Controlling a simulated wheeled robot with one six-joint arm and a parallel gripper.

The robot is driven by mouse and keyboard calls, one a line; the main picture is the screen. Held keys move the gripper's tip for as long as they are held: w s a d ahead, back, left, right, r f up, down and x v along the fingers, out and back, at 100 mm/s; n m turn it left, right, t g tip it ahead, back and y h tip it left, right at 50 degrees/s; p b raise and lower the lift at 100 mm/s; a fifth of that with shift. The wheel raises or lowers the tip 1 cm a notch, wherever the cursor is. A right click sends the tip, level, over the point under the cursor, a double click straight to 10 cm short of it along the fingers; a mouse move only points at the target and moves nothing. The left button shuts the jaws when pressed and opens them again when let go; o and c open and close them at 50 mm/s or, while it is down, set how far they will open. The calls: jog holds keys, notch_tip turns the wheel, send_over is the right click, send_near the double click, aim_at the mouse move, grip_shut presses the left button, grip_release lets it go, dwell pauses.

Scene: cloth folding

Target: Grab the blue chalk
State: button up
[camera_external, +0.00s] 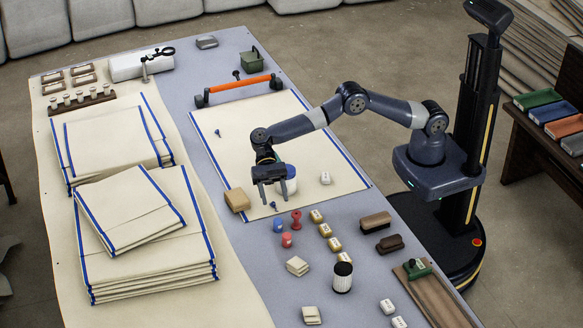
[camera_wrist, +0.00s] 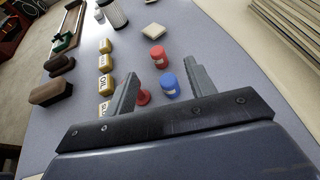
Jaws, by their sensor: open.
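The blue chalk is a short blue cylinder with a pale label, standing on the grey table in the external view (camera_external: 278,226). It also shows in the wrist view (camera_wrist: 170,86), just inside the right finger. A similar red cylinder (camera_external: 287,240) stands close by; in the wrist view it is a little farther out (camera_wrist: 158,58). My gripper (camera_external: 274,198) is open and empty, a little short of the blue chalk and apparently above it. In the wrist view its fingers (camera_wrist: 161,72) spread apart, and no object is held.
A red knobbed piece (camera_external: 296,219) stands right of the chalk, partly behind the left finger in the wrist view. Several yellow-and-white blocks (camera_external: 325,230) line up farther right. A tan block (camera_external: 237,200) and folded cloth stacks (camera_external: 140,240) lie left.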

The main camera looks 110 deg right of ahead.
aim_at(277, 219)
jog(key=shift+f, duration=0.75)
notch_tip(277, 219, down, 3)
jog(key=shift+f, duration=0.1)
jog(key=shift+x, duration=1.25)
jog(key=shift+w+a+f, duration=0.1)
jog(key=shift+a+f, duration=0.05)
jog(key=shift+a, duration=0.05)
jog(key=shift+c, duration=0.4)
jog(key=c, duration=1)
